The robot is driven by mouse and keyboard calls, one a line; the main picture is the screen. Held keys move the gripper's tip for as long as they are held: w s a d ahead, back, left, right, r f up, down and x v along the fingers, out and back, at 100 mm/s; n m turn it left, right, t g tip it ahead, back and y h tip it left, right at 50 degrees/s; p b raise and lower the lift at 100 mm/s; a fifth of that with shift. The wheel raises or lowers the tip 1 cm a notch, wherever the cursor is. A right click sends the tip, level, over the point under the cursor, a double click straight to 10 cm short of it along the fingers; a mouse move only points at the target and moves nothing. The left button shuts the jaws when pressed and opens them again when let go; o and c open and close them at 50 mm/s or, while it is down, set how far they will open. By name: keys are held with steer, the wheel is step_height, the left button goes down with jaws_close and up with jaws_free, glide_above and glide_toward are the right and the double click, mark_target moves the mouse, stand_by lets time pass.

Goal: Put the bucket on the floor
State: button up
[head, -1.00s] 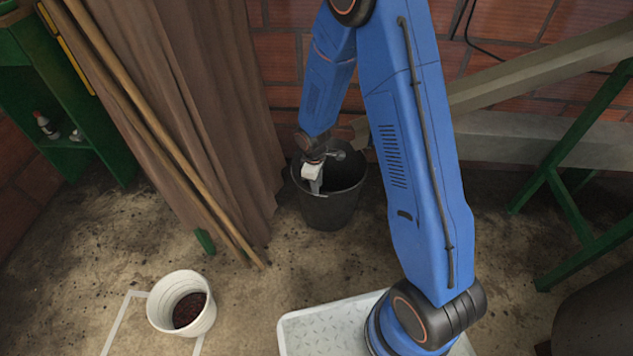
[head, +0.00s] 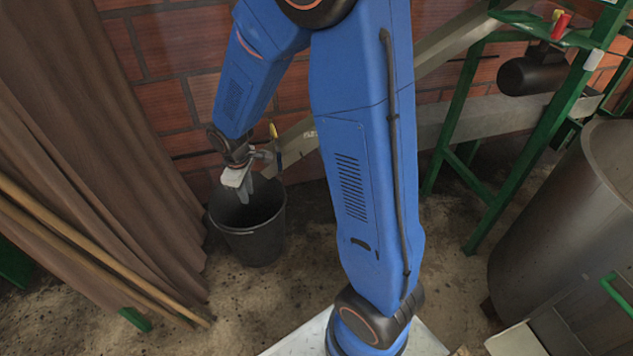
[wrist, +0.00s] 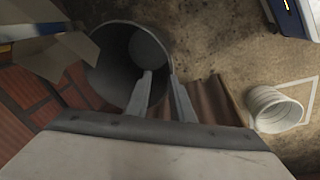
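A black bucket (head: 252,243) stands upright at the foot of the brick wall, beside the curtain. It also shows in the wrist view (wrist: 112,75), where I look into its dark inside. My gripper (head: 246,190) points down at the bucket's opening. In the wrist view my gripper (wrist: 160,78) shows a gap between its fingers; one finger overlaps the bucket's inside and the other its right rim. Contact with the rim cannot be told.
A brown curtain (head: 90,120) and wooden poles (head: 85,262) are at the left. A beige chute (head: 290,140) ends behind the bucket. A green metal frame (head: 520,150) and a large metal drum (head: 560,220) stand at the right. Some floor in front is bare.

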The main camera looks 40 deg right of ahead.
steer(key=s+d+r+m+t, duration=0.1)
steer(key=s+d+r+m, duration=0.15)
steer(key=s+r, duration=0.45)
steer(key=s+d+r+m+t, duration=0.1)
steer(key=s+d+r+m, duration=0.15)
steer(key=s+r, duration=0.45)
steer(key=s+d+r+m, duration=0.1)
steer(key=s+r, duration=0.3)
steer(key=s, duration=0.3)
steer(key=s+d+r+m+t, duration=0.1)
steer(key=s+r+m, duration=0.1)
steer(key=s+r, duration=0.2)
steer(key=shift+s+r+y, duration=0.25)
steer(key=shift+s+y, duration=0.05)
steer(key=shift+s, duration=1.05)
steer(key=shift+d, duration=0.1)
